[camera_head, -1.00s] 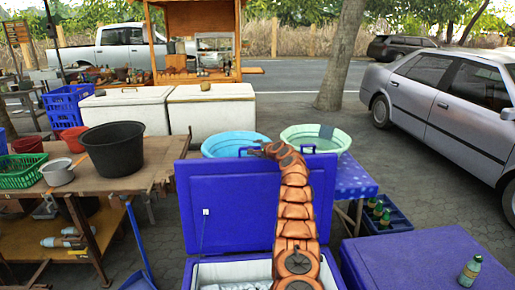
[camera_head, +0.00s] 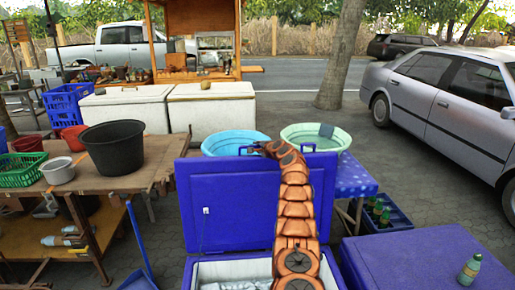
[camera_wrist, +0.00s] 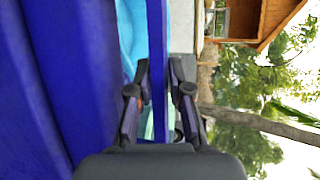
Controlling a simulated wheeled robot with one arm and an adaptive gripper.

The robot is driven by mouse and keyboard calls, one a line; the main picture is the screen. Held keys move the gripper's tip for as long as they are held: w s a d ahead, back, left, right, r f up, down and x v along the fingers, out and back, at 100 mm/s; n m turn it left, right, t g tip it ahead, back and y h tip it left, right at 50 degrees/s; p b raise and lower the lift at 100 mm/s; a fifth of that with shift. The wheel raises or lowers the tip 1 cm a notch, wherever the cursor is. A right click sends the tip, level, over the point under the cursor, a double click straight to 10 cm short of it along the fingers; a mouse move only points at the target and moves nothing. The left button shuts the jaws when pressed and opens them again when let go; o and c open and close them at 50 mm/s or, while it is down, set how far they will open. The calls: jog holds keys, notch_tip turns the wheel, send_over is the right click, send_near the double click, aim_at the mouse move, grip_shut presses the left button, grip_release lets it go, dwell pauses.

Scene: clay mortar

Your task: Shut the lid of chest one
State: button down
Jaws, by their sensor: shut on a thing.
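The open blue chest has a white inner rim (camera_head: 208,271) and sits at the bottom middle of the head view. Its blue lid (camera_head: 225,200) stands upright behind the opening. My gripper (camera_wrist: 160,80) is at the lid's top edge, with its two dark fingers on either side of a thin blue bar (camera_wrist: 157,35). The chest holds something pale, partly cut off by the frame.
A closed blue chest (camera_head: 415,262) with a bottle (camera_head: 470,270) on it stands at the right. Two tubs, blue (camera_head: 232,141) and green (camera_head: 318,137), are behind the lid. A wooden table (camera_head: 125,183) with a black bucket (camera_head: 113,148) is at the left.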

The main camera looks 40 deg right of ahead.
jog(key=b, duration=0.3)
jog(key=shift+s+f+b, duration=0.2)
jog(key=shift+f+b, duration=0.1)
jog(key=shift+b, duration=0.05)
jog(key=shift+s+b, duration=0.1)
jog(key=shift+b, duration=0.35)
jog(key=shift+r, duration=0.2)
jog(key=shift+s+b, duration=0.1)
jog(key=shift+b, duration=0.35)
jog(key=shift+s+b, duration=0.2)
jog(key=shift+b, duration=0.85)
